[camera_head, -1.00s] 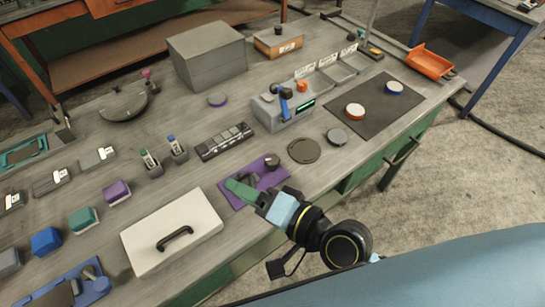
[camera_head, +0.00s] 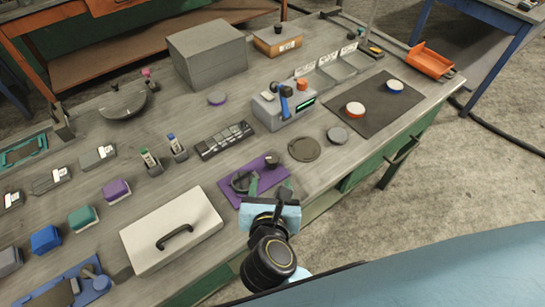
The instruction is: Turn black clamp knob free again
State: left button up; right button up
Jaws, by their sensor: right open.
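A purple mat (camera_head: 228,189) lies near the table's front edge. A black knob (camera_head: 272,160) stands at its far right corner, and a dark curved clamp part (camera_head: 241,181) sits at its left. My right gripper (camera_head: 269,186) is open over the mat's front part, its green fingers spread and pointing away from me toward the knob. The fingers appear apart from the knob, with nothing between them. Its wrist hides the mat's front right part. My left gripper is out of view.
A white case (camera_head: 195,217) with a black handle lies left of the mat. A dark round disc (camera_head: 304,149) is right of the knob. Behind are a segmented dark strip (camera_head: 225,139) and a grey device (camera_head: 275,112) with a blue lever.

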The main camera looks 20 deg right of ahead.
aim_at(273, 159)
jog(key=b+x, duration=0.4)
jog(key=x, duration=0.8)
jog(key=shift+w+d+b, duration=0.1)
jog(key=shift+w+b, duration=0.15)
jog(key=shift+b, duration=0.05)
jog(key=shift+c, duration=0.4)
